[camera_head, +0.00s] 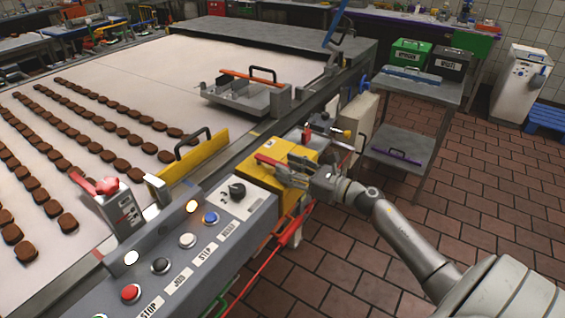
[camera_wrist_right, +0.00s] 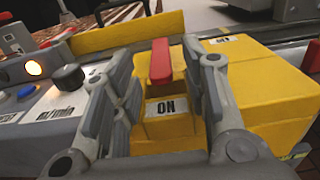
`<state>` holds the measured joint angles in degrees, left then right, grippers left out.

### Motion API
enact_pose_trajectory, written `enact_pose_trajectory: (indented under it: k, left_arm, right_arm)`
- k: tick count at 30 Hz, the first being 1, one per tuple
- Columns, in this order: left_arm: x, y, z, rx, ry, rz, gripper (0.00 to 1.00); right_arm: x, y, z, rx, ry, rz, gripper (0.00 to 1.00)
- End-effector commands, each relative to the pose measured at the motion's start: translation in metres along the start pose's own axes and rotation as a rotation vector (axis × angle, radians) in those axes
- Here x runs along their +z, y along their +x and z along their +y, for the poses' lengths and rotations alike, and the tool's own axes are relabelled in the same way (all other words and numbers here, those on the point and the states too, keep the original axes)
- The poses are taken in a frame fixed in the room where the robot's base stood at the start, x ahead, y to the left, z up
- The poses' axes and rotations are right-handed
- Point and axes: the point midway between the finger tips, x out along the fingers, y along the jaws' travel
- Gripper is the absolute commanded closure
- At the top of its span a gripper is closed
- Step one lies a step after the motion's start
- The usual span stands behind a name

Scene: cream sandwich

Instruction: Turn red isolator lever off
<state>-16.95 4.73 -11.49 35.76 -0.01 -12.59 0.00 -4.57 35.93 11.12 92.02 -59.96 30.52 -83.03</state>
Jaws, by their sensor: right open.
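The red isolator lever (camera_wrist_right: 160,62) stands upright on a yellow box (camera_wrist_right: 265,92) in the right wrist view, above a label that reads ON. My right gripper (camera_wrist_right: 160,85) is open, with one finger on each side of the lever. I cannot tell whether either finger touches it. In the head view the right gripper (camera_head: 283,166) is at the yellow box (camera_head: 253,168), and the red lever (camera_head: 266,159) shows beside its fingers. My left gripper is not in view.
A grey control panel (camera_head: 165,245) with buttons and a black knob (camera_head: 237,191) adjoins the yellow box. A conveyor (camera_head: 150,80) carries rows of brown biscuits. A grey side table (camera_head: 405,150) stands behind my right arm.

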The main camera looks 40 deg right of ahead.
Motion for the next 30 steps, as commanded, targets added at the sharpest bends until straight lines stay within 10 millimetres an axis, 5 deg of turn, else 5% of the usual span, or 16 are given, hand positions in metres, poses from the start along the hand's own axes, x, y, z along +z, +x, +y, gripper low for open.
enact_pose_trajectory:
  k: [6,17,27,30]
  left_arm:
    - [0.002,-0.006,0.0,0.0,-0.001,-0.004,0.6]
    - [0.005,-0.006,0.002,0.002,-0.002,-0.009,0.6]
    - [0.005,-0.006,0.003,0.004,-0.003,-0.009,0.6]
    - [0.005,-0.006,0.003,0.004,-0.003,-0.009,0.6]
  right_arm:
    - [0.0,0.021,0.0,-0.002,0.002,-0.001,0.59]
    - [-0.001,0.025,0.0,-0.001,0.002,0.0,0.59]
    - [-0.001,0.024,0.0,-0.001,0.003,0.0,1.0]
    - [-0.001,0.024,0.0,-0.001,0.003,0.0,1.0]
